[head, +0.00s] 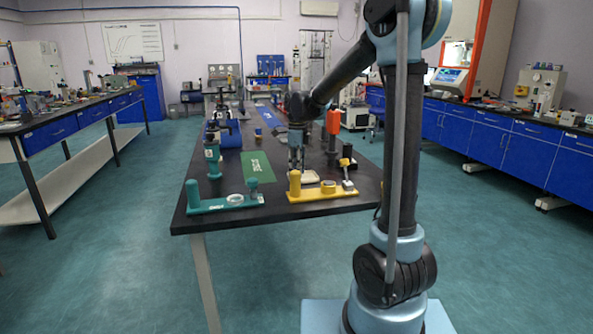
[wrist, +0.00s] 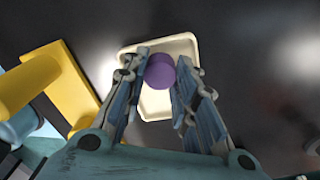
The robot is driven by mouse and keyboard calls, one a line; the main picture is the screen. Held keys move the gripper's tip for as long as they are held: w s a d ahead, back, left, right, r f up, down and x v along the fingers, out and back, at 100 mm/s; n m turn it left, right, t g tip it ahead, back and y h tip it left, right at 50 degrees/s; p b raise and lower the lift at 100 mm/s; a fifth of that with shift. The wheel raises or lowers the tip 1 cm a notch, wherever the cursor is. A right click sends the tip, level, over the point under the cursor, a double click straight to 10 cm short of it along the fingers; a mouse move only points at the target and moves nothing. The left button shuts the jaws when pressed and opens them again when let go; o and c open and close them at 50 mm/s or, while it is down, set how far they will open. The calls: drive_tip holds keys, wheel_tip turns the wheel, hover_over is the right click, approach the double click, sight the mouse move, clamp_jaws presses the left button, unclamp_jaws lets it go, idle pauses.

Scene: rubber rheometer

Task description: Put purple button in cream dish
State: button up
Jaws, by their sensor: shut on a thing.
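The purple button (wrist: 160,71) is a small round purple piece, held between the fingertips of my gripper (wrist: 161,75) in the wrist view. My gripper is shut on it. The cream dish (wrist: 183,45) is a shallow cream tray with a raised rim, directly behind and below the button in that view. I cannot tell how high the button is above the dish floor. In the head view my gripper (head: 296,166) points down at the dish (head: 311,177) on the black table. The button cannot be made out in the head view.
A yellow stand (head: 322,194) with an upright post is close to the dish; it also shows at left in the wrist view (wrist: 66,75). A teal stand (head: 222,205) is at the table's front left. A green mat (head: 258,167) lies left of my gripper.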

drive_tip(key=o, duration=0.9)
wheel_tip(320, 180, up, 11)
drive_tip(key=s+d+n, duration=0.5)
drive_tip(key=s+d, duration=0.3)
drive_tip(key=d, duration=0.1)
drive_tip(key=s+d+f+n+t, duration=0.1)
drive_tip(key=s+d+f+n, duration=0.3)
drive_tip(key=s+f+n, duration=0.1)
drive_tip(key=s+d+f+n, duration=0.5)
drive_tip(key=s+f, duration=0.3)
drive_tip(key=s, duration=0.2)
drive_tip(key=s+d+f+n+t, duration=0.1)
drive_tip(key=s+d+f+n, duration=0.3)
drive_tip(key=s, duration=0.4)
drive_tip(key=shift+s+d+f+n+t, duration=0.15)
drive_tip(key=shift+f+n, duration=0.3)
drive_tip(key=shift+f, duration=0.2)
drive_tip(key=shift+s+d+f+n+t, duration=0.1)
drive_tip(key=shift+d+f+n+t, duration=0.05)
drive_tip(key=shift+f+n, duration=0.4)
